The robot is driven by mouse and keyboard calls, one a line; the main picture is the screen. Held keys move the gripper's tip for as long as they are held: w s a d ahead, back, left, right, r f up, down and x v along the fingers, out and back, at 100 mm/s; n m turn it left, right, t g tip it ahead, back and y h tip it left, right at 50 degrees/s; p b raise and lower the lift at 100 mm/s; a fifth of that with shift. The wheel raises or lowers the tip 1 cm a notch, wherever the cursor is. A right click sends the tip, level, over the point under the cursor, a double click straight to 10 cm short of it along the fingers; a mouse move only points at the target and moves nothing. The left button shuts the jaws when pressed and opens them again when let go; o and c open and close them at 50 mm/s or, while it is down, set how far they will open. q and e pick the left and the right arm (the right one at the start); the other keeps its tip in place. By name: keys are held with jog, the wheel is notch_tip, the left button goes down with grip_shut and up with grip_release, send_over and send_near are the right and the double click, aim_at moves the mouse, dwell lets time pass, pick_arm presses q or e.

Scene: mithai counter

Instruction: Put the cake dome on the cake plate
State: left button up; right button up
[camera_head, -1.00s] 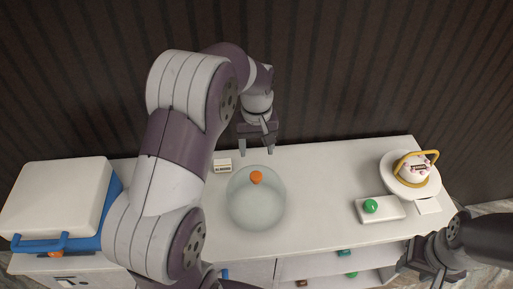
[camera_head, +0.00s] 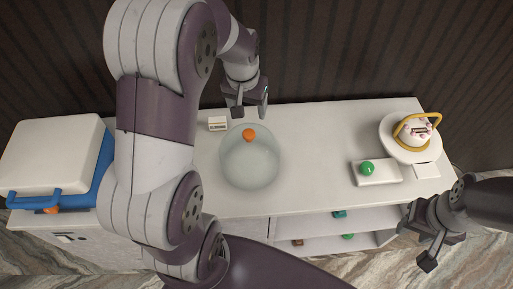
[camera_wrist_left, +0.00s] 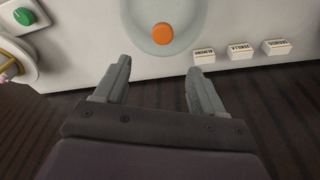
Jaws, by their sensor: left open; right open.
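The clear cake dome (camera_head: 249,165) with an orange knob (camera_head: 249,135) stands on the counter, left of its middle. The knob also shows in the left wrist view (camera_wrist_left: 162,34). The white cake plate (camera_head: 389,143) stands at the right end of the counter with a decorated cake (camera_head: 414,129) and a yellow hoop on it. My left gripper (camera_head: 249,114) is open and empty, above the back edge of the counter, just behind the dome and apart from the knob. My right gripper (camera_head: 416,245) is open and empty in front of the counter's right end.
A white block with a green knob (camera_head: 367,168) lies left of the plate, with a flat white card (camera_head: 426,171) beside it. A small label sign (camera_head: 217,124) stands behind the dome. A white-and-blue cooler (camera_head: 58,155) is at left. The counter between dome and block is clear.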

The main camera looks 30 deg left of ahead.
pick_arm(q)
jog(key=p, duration=0.2)
send_over(248, 133)
jog(key=s, duration=0.1)
notch_tip(248, 133, down, 6)
jog(key=shift+s+a+r, duration=0.1)
jog(key=shift+r, duration=0.05)
jog(key=f, duration=0.2)
jog(key=f+p, duration=0.1)
jog(key=f, duration=0.1)
jog(key=w+f+p, duration=0.1)
jog(key=f, duration=0.1)
jog(key=shift+d, duration=0.25)
jog(key=shift+a+f, duration=0.1)
jog(key=shift+a, duration=0.05)
grip_shut()
pick_arm(e)
jog(key=r, duration=0.4)
jog(key=shift+s+a+r, duration=0.1)
jog(key=shift+s+a, duration=0.1)
jog(key=shift+s, duration=0.2)
